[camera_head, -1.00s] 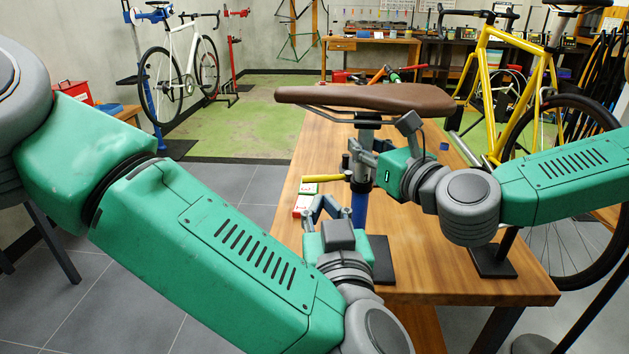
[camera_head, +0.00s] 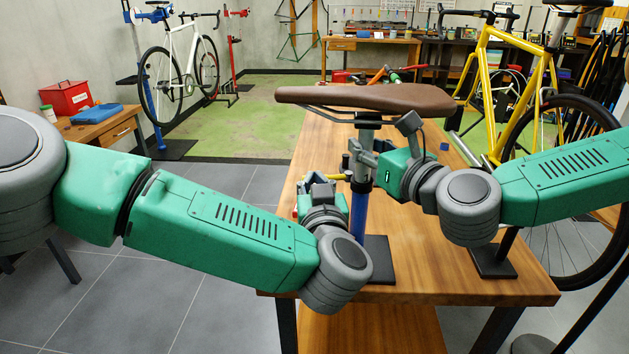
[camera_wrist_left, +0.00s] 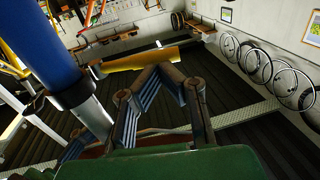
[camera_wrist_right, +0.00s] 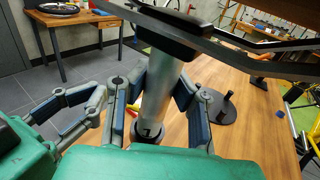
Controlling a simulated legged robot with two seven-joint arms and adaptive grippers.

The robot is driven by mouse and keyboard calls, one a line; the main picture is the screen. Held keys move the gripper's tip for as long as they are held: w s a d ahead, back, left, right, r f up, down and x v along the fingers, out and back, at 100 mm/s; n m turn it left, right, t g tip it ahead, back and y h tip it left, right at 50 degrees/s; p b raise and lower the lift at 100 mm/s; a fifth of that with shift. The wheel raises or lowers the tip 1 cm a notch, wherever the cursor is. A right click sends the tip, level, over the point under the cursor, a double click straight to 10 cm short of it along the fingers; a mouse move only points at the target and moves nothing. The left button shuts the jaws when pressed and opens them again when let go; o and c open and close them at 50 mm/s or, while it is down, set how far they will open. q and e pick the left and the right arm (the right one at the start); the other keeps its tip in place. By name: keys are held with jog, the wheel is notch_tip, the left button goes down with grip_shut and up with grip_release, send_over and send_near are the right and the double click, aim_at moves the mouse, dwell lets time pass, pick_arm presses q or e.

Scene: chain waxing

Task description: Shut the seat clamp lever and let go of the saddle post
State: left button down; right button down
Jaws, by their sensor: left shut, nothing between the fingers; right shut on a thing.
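The brown saddle (camera_head: 365,97) sits on a silver saddle post (camera_head: 367,134), which stands in an upright blue tube (camera_head: 359,212). My right gripper (camera_head: 362,152) is shut around the post below the saddle; the right wrist view shows the post (camera_wrist_right: 160,92) between its fingers. The yellow clamp lever (camera_head: 338,177) sticks out to the left from the dark collar at the tube's top. My left gripper (camera_head: 318,180) is shut and empty beside the lever. In the left wrist view its fingertips (camera_wrist_left: 163,70) are close to the lever (camera_wrist_left: 140,60); I cannot tell whether they touch.
The wooden bench (camera_head: 450,265) carries the stand's black base plate (camera_head: 380,262). A small red-and-white item lies behind my left gripper, mostly hidden. A yellow bike (camera_head: 488,100) stands at the right.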

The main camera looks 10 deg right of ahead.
dwell(0.3)
pick_arm(q)
jog(key=w+m+h, duration=0.1)
jog(key=h, duration=0.1)
jog(key=m+g+h, duration=0.1)
jog(key=h, duration=0.1)
jog(key=w+m+h, duration=0.1)
jog(key=m+h, duration=0.1)
jog(key=shift+w+a+g, duration=0.3)
jog(key=shift+g, duration=0.1)
jog(key=w+d+m+g+h, duration=0.4)
jog(key=w+g+h, duration=0.1)
jog(key=w+h, duration=0.1)
jog(key=shift+w+d+f+m, duration=0.25)
jog(key=shift+w+m, duration=0.1)
jog(key=shift+m, duration=0.05)
jog(key=shift+d+r, duration=0.1)
jog(key=shift+d, duration=0.1)
